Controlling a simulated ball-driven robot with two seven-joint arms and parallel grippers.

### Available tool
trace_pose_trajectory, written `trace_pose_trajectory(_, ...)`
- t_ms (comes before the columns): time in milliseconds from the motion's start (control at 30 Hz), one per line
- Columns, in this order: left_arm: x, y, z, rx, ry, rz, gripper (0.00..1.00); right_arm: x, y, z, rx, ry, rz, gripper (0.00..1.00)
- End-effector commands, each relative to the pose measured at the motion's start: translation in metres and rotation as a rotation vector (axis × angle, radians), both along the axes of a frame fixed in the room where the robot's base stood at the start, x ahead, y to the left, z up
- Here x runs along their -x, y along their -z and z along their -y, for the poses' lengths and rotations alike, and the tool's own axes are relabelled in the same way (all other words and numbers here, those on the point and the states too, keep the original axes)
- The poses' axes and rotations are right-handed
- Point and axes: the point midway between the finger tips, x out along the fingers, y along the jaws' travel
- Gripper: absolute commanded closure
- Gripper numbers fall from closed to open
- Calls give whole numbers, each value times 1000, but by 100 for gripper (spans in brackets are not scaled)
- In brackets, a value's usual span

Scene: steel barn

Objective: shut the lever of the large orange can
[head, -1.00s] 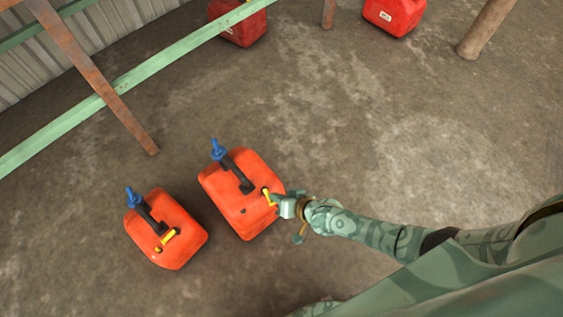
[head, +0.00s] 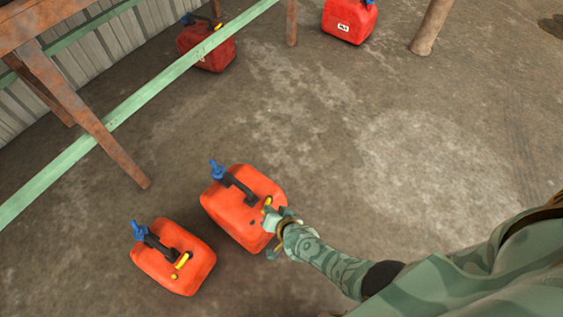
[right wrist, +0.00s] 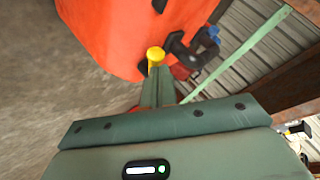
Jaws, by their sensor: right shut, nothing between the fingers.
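The large orange can (head: 228,212) stands on the floor, with a black handle (head: 240,189) and a blue spout cap (head: 216,170). Its yellow lever (head: 267,204) is on top at the right side, partly hidden by my right gripper (head: 268,213). In the right wrist view the yellow lever's rounded end (right wrist: 155,54) is right at the tips of my shut, empty fingers (right wrist: 157,72); I cannot tell whether they touch. The can's orange body also fills the top of that view (right wrist: 110,30). My left gripper is not in view.
A smaller orange can (head: 165,272) with a yellow lever (head: 181,262) stands close to the left. Two red cans (head: 207,52) (head: 349,20) stand farther back. A green rail (head: 130,105) and rusty posts (head: 90,120) are at the left. The floor to the right is mostly open.

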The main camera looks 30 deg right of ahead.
Motion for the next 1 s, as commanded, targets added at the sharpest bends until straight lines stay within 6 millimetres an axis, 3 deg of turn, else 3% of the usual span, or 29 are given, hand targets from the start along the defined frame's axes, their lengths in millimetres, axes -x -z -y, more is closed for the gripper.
trace_pose_trajectory(1000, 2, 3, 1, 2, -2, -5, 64, -11, 0, 11, 0, 0, 0, 100)
